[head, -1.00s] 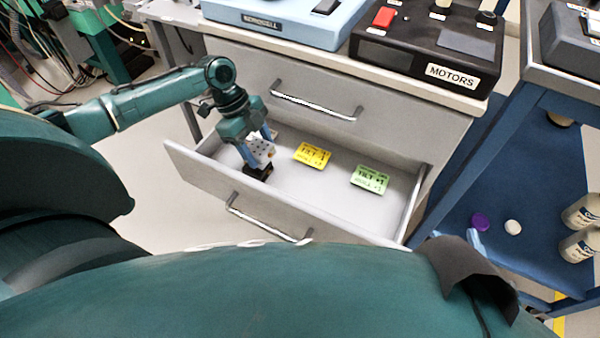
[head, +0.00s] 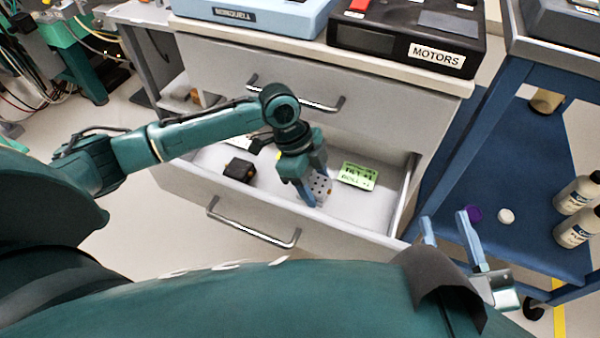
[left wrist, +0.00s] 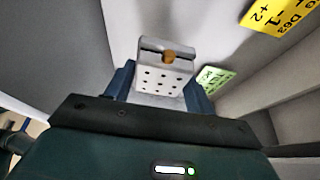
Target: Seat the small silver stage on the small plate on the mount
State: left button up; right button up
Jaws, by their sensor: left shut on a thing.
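The small silver stage (head: 319,187) is a pale block with a grid of dark holes. My left gripper (head: 312,197) is shut on it, inside the open drawer. In the left wrist view, the stage (left wrist: 163,80) sits between the blue fingers and an orange-brown knob shows on it. I cannot tell how far it is above the drawer floor. My right gripper (head: 446,220) is open and empty at the lower right, with its two blue fingers apart. I do not make out the mount or its small plate in these views.
The drawer (head: 380,212) holds a black block (head: 239,170), a green label card (head: 358,175) and a mostly covered yellow card (left wrist: 278,27). A MOTORS box (head: 408,45) stands on the bench above. A blue cart (head: 510,150) with bottles stands right.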

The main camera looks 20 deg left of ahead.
pick_arm(q)
notch_tip(320, 180, down, 4)
jog(key=shift+f, duration=0.1)
pick_arm(e)
jog(key=shift+a, duration=0.15)
pick_arm(q)
jog(key=shift+f, duration=0.15)
jog(key=o, duration=1.2)
jog(key=shift+f+b, duration=0.25)
jog(key=shift+b, duration=0.45)
jog(key=p+v, duration=0.1)
jog(key=v, duration=0.2)
jog(key=shift+d, duration=0.1)
jog(key=v, duration=0.1)
jog(key=p+v, duration=0.2)
jog(key=v, duration=0.1)
jog(key=shift+s, duration=0.35)
jog(key=shift+a+r+p, duration=0.25)
jog(key=shift+r+p, duration=0.1)
jog(key=shift+r, duration=0.05)
pick_arm(e)
jog(key=shift+s+d, duration=0.15)
jog(key=shift+d, duration=0.1)
